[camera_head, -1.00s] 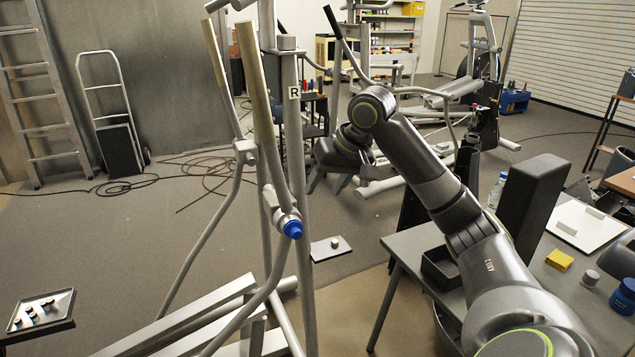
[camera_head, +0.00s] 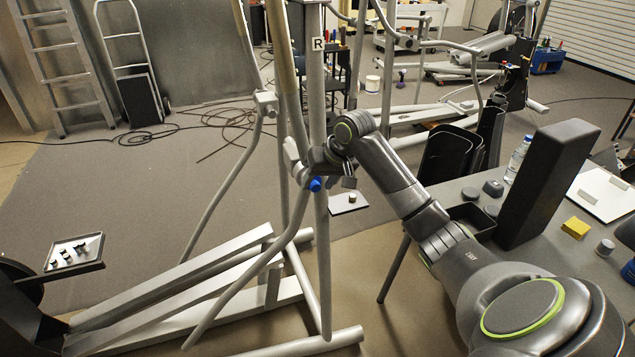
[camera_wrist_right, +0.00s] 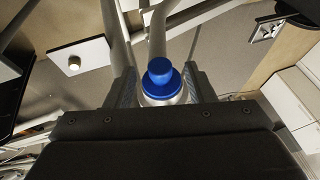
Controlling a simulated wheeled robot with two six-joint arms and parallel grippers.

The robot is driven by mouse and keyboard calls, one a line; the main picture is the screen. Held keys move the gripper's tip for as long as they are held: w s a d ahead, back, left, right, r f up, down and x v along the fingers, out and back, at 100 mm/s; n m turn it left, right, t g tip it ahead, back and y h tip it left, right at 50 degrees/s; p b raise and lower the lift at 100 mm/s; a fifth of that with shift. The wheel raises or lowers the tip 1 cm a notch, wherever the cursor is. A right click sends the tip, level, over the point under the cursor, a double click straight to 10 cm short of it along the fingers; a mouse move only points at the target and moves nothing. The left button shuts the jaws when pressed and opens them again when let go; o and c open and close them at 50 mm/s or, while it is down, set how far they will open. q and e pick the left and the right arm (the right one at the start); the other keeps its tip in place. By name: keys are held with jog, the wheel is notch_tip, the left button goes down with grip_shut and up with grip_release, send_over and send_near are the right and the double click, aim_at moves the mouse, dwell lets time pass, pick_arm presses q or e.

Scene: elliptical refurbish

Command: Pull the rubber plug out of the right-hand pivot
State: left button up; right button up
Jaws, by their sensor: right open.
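The blue rubber plug (camera_head: 315,185) sits on the end of the right-hand pivot of the grey elliptical frame, below the post marked R (camera_head: 318,44). My right gripper (camera_head: 320,168) is at the pivot, right by the plug. In the right wrist view the plug (camera_wrist_right: 160,76) shows between the two fingers of the open gripper (camera_wrist_right: 163,86), with a visible gap on each side. The plug's wider blue flange rests on a pale metal collar (camera_wrist_right: 162,99). My left gripper is not in view.
A small tray with dark parts (camera_head: 75,251) is at the left. A flat plate with a small round piece (camera_head: 347,203) lies beyond the pivot. A table at the right holds a tall dark block (camera_head: 545,185), a yellow block (camera_head: 575,227) and a bottle (camera_head: 519,158).

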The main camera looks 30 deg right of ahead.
jog(key=shift+w+a+f, duration=0.1)
jog(key=shift+w+f, duration=0.15)
jog(key=shift+f, duration=0.35)
grip_shut()
